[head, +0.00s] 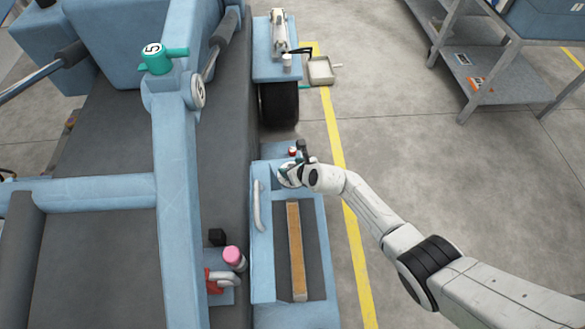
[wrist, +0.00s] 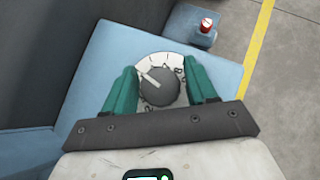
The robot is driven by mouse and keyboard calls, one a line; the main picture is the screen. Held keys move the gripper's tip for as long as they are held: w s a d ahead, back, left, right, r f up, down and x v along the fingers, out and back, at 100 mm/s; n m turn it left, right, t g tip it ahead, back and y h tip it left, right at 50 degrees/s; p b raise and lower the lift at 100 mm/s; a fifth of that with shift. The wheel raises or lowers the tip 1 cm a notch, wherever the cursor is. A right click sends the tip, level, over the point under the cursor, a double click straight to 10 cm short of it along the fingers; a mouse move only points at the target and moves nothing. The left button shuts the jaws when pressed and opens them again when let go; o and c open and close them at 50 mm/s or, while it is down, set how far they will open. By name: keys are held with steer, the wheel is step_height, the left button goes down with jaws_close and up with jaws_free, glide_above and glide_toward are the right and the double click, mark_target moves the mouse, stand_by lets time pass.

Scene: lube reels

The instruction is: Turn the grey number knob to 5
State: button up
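The grey number knob (wrist: 160,86) sits on a white dial face (wrist: 147,62) in the wrist view. Its white pointer line is turned to the upper left. A few marks show on the dial's right side, too small to read surely; its lower part is hidden. My gripper (wrist: 160,80) has its green fingers apart, one on each side of the knob. I cannot tell whether they touch it. In the head view my gripper (head: 287,172) is at the far end of the blue panel and covers most of the knob.
A small red-capped part (wrist: 207,25) stands on a blue ledge beyond the dial. A grey handle (head: 259,205) and a wooden strip (head: 296,250) lie nearer along the panel. A teal fitting marked 5 (head: 157,58) stands at left. Open floor lies to the right.

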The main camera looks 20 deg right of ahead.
steer(key=shift+o, duration=1.2)
steer(key=shift+f, duration=0.1)
steer(key=shift+s, duration=0.1)
steer(key=p+v, duration=0.7)
steer(key=v, duration=0.3)
steer(key=shift+s+r, duration=0.25)
steer(key=shift+r, duration=0.05)
